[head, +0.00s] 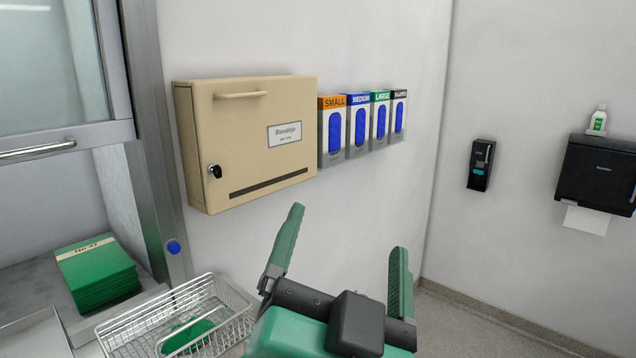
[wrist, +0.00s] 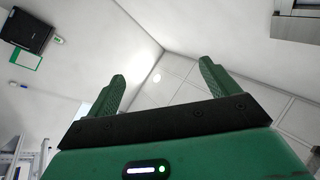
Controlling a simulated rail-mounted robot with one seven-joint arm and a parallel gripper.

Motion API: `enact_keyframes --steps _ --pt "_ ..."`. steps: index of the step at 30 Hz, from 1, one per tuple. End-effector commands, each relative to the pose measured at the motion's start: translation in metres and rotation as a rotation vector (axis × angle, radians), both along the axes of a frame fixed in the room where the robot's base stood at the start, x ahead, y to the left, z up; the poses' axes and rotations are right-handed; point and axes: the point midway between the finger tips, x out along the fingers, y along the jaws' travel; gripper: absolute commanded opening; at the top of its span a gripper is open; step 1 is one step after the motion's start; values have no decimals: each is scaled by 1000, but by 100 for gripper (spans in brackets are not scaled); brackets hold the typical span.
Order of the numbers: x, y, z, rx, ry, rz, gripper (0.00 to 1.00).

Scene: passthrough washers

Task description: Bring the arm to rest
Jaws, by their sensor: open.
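My gripper (head: 345,262) is in the lower middle of the head view. Its two green fingers stand wide apart with nothing between them, pointing upward. It also shows in the wrist view (wrist: 163,92), with the fingers spread and empty against the wall and ceiling. The gripper is in free air in front of the wall and touches nothing that I can see. The rest of the arm is out of view.
A wire basket (head: 216,284) with a green item inside is close left of my gripper. A stack of green packs (head: 98,275) lies in the passthrough. A beige wall box (head: 240,150), glove boxes (head: 383,122) and a towel dispenser (head: 598,173) hang on the walls.

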Motion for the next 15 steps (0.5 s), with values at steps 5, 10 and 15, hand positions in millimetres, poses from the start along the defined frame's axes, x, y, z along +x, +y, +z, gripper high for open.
enact_keyframes --steps 5,10,15 --pt "-81 19 15 -397 -176 -36 87" --pt "-90 24 76 -444 -205 -38 87" --pt "-89 25 132 -436 -203 -32 87"
